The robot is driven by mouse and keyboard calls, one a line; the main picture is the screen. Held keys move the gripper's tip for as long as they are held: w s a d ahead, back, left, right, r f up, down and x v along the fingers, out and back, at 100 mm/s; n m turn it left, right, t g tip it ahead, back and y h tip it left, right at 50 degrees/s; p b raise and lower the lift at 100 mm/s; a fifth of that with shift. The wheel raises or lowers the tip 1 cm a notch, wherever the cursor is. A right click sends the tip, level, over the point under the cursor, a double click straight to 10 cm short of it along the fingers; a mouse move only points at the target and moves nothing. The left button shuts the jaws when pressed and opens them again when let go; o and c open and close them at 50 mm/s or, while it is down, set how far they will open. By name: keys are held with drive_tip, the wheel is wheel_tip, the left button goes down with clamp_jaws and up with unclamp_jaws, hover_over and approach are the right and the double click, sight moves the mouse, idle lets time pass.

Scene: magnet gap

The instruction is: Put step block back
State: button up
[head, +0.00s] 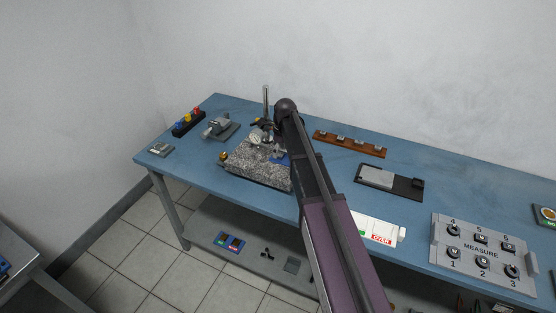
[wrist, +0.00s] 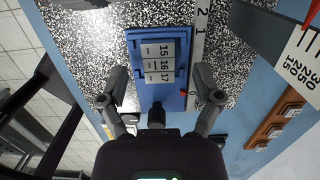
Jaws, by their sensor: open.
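The step block (wrist: 159,62), grey with steps marked 15, 16 and 17, sits on a blue base (wrist: 145,37) on the speckled granite plate (wrist: 95,47). My gripper (wrist: 161,78) is open, with one finger on each side of the blue base in the wrist view. The fingers look apart from the block; their height above it is hard to judge. In the head view, the granite plate (head: 250,165) stands on the blue bench, and a bit of the blue base (head: 283,160) shows. My arm hides most of the gripper and the block there.
A ruler strip (wrist: 199,45) lies right beside the blue base. A metal post (head: 266,100) rises behind the granite plate. A wooden rack (head: 349,144) with grey pieces, a dark tray (head: 405,188) and a MEASURE panel (head: 481,256) stand to the right.

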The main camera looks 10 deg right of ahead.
drive_tip(key=shift+f+b, duration=0.4)
drive_tip(key=shift+f, duration=0.2)
clamp_jaws()
idle(0.3)
